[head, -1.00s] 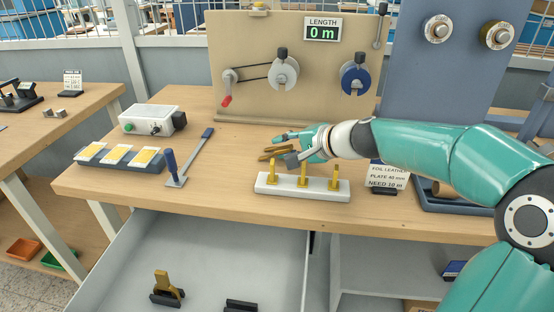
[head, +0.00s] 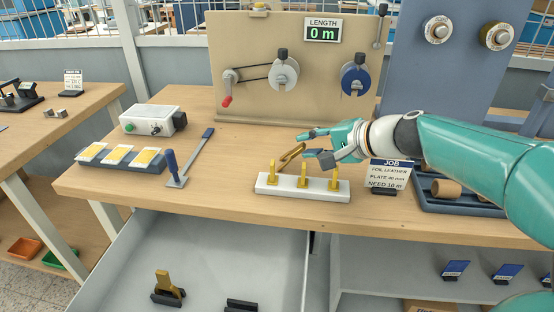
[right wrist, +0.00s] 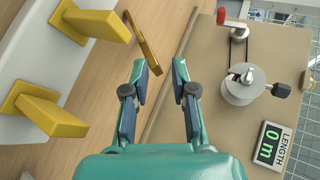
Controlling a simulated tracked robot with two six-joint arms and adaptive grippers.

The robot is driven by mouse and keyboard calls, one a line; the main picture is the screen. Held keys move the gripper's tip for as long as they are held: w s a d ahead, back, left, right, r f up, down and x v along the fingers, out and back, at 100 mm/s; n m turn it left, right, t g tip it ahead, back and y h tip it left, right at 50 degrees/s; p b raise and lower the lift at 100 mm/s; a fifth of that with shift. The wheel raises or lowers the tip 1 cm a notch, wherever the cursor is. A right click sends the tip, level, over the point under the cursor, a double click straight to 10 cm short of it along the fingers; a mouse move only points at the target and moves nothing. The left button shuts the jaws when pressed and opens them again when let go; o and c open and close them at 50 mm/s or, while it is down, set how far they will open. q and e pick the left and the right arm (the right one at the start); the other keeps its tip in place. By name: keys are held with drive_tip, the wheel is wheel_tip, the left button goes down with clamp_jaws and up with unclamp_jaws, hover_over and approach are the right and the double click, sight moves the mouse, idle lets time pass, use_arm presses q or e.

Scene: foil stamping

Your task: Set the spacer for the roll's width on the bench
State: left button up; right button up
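A gold spacer-like piece (head: 291,154), a thin bar or loop, is at the bench behind the white rack (head: 262,188). It also shows in the right wrist view (right wrist: 141,43), slanting, with one end between my fingertips. I cannot tell whether it rests on the bench (head: 235,205) or touches a finger. My right gripper (head: 318,145) is open, with a clear gap between its fingers (right wrist: 160,68). The rack holds three upright gold pieces (head: 303,174). The job card (head: 388,174) reads foil leather, plate 40 mm, need 10 m. My left gripper is out of view.
The winding board (head: 240,50) with crank, reels and a length display (head: 322,31) at 0 m stands behind. A blue-handled lever (head: 172,168), a control box (head: 152,120) and a tray of foil plates (head: 118,167) are left. A tray with rolls (head: 450,205) is right.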

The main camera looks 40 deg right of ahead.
wheel_tip(320, 180, up, 7)
drive_tip(key=s+p, duration=0.2)
drive_tip(key=p, duration=0.3)
drive_tip(key=shift+s+d+r, duration=0.15)
drive_tip(key=shift+s+r, duration=0.05)
drive_tip(key=shift+s, duration=0.1)
